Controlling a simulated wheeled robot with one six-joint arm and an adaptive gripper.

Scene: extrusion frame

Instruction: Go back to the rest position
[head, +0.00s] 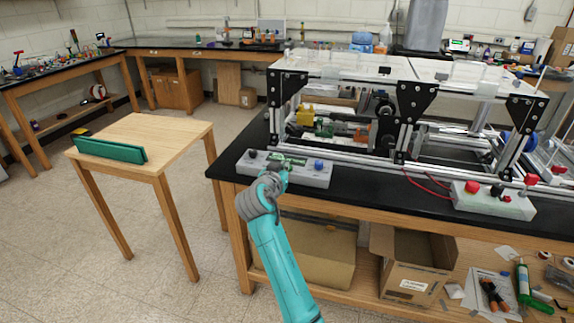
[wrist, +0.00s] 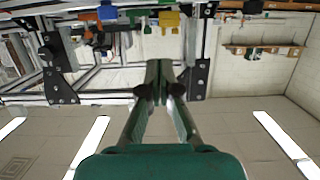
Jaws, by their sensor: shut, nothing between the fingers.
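My teal arm reaches up from the bottom middle of the head view, and its gripper end (head: 287,162) appears over the grey control box at the left front of the black bench. The fingers are small and partly hidden there. In the wrist view my gripper (wrist: 158,68) has its two fingers together, with nothing between them. The extrusion frame (head: 400,105) stands on the bench behind the gripper; it also shows upside down in the wrist view (wrist: 60,84). I cannot tell the exact gap between gripper and box.
The grey control box (head: 245,164) has a black knob and a blue knob. Another box (head: 500,206) with red buttons sits right. Floor between table and bench is clear. An open cardboard box (head: 405,283) sits below.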

